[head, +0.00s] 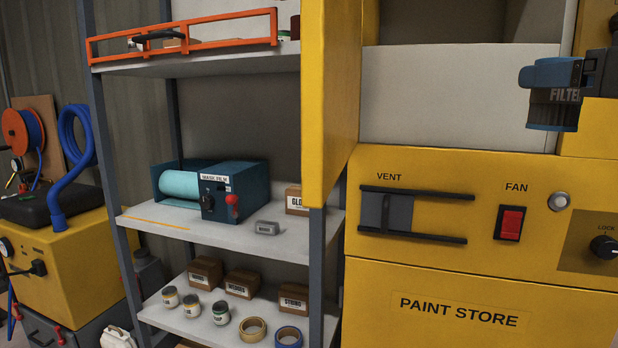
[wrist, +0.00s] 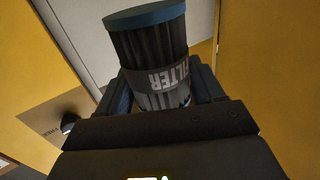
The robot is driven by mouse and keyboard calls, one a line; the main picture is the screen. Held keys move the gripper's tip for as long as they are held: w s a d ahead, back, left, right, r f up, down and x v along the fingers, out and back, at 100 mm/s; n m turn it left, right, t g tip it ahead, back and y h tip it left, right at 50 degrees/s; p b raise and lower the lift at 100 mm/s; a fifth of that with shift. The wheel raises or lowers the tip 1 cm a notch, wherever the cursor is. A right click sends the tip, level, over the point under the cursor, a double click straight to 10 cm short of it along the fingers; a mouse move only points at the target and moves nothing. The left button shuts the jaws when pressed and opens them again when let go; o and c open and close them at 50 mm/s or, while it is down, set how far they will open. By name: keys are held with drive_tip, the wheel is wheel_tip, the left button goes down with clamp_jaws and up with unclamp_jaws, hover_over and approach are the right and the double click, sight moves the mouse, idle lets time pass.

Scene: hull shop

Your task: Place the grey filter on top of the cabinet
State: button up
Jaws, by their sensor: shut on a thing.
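The grey filter (head: 553,116) has a dark pleated body, a blue cap and a FILTER label. It is at the upper right of the head view, in front of the cabinet's pale open recess. My gripper (head: 584,72) comes in from the right edge and is shut on the filter. In the wrist view the filter (wrist: 150,45) sits between the fingers of my gripper (wrist: 165,92), blue cap at the far end. The yellow cabinet (head: 470,275), marked PAINT STORE, fills the right of the head view. Its top is not visible.
A yellow door panel (head: 330,90) stands at the recess's left side. The cabinet front has a VENT slider (head: 387,212), a red FAN switch (head: 510,222) and a LOCK knob (head: 604,247). Grey shelving (head: 190,228) on the left holds a masking-film dispenser (head: 240,188), boxes, jars and tape.

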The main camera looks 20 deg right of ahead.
drive_tip(key=a+f, duration=0.7)
drive_tip(key=f, duration=1.4)
drive_tip(key=a+f, duration=0.7)
drive_tip(key=f, duration=1.5)
drive_tip(key=s+a+f+y, duration=0.1)
drive_tip(key=a+f, duration=0.6)
drive_tip(key=f, duration=1.4)
drive_tip(key=shift+a+f+n, duration=0.2)
drive_tip(key=shift+f+n, duration=0.05)
drive_tip(key=shift+n, duration=0.05)
drive_tip(key=shift+s, duration=0.25)
drive_tip(key=shift+w, duration=0.3)
drive_tip(key=shift+a, duration=0.2)
